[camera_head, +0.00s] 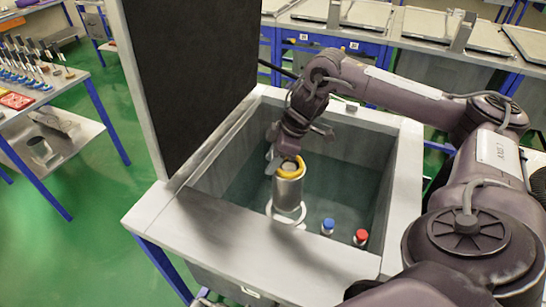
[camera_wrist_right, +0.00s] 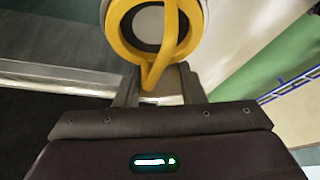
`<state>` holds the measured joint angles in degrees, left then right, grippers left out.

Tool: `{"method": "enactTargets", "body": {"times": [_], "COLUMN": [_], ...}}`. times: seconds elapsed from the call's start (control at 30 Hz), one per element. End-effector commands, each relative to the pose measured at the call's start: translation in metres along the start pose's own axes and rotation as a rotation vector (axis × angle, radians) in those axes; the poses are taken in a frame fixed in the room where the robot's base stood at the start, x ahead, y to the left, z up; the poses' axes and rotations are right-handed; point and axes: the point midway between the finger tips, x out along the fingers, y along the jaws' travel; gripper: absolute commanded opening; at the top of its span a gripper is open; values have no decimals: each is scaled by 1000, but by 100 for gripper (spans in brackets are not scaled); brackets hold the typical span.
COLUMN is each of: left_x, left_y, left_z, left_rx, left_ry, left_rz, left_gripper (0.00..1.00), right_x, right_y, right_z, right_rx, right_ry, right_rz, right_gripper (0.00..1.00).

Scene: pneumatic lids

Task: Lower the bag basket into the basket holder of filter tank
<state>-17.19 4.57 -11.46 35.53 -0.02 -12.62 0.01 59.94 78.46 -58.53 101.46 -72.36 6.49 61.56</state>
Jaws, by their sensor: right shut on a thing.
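The bag basket (camera_head: 288,190) is a silver cylinder with a yellow rim, inside the open filter tank (camera_head: 240,240). A pale ring (camera_head: 287,212), apparently the basket holder, surrounds its lower part in the picture. I cannot tell how deep the basket sits in it. My right gripper (camera_head: 280,160) reaches down into the tank at the basket's top. In the right wrist view the right gripper (camera_wrist_right: 157,82) is shut on the yellow handle of the basket (camera_wrist_right: 150,22), whose round top faces the camera. My left gripper is out of view.
A blue-capped item (camera_head: 328,226) and a red-capped item (camera_head: 361,237) stand in the tank to the right of the basket. The dark raised lid (camera_head: 190,80) stands along the tank's left side. Tool tables (camera_head: 40,90) stand farther left.

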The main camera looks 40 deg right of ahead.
Motion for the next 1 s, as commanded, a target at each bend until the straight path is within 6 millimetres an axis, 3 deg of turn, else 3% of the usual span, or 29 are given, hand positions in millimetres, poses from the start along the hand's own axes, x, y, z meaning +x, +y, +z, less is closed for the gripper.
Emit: {"method": "enactTargets", "body": {"times": [1.0], "left_x": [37], "left_y": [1], "left_z": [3], "left_rx": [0], "left_ry": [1], "left_rz": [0], "left_gripper": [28], "right_x": [56], "right_y": [1], "right_z": [24], "right_rx": [0], "right_ry": [2], "right_rz": [2], "right_gripper": [0]}}
